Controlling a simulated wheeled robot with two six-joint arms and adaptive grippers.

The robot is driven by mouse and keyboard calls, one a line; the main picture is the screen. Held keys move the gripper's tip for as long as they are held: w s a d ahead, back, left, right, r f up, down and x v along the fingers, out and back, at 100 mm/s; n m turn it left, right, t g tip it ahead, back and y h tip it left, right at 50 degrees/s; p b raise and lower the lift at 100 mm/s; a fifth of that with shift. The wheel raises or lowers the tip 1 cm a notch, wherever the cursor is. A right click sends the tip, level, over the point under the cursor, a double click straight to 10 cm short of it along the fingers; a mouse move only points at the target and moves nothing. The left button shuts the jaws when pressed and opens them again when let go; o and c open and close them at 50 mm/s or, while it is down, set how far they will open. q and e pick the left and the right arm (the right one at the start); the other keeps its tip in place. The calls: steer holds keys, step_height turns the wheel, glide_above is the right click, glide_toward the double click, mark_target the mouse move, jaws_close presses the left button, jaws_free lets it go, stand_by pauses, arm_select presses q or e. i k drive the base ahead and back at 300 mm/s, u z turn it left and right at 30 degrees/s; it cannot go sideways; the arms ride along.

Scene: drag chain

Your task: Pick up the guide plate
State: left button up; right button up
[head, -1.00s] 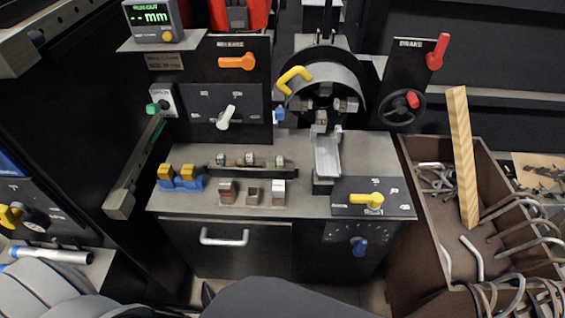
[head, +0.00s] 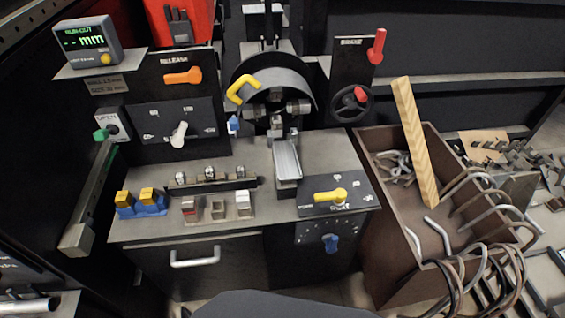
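I cannot tell for certain which thing is the guide plate. A silver channel-shaped piece (head: 287,160) lies on the grey bench top (head: 238,168), just below the round chuck (head: 276,108). A wooden bar (head: 415,140) leans upright in the brown crate (head: 375,205) on the right. Neither of my grippers shows in the head view, so what they hold is hidden.
The bench holds a blue block with yellow tops (head: 140,203), small blocks (head: 218,208) and a panel with a yellow handle (head: 330,195). Bent metal rods (head: 465,232) fill and overhang the crate. Small metal parts (head: 500,152) lie at the far right.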

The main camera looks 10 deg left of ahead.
mark_target(241, 172)
steer(key=k, duration=1.25)
steer(key=z, duration=0.75)
steer(key=i, duration=1.55)
steer(key=u, duration=0.75)
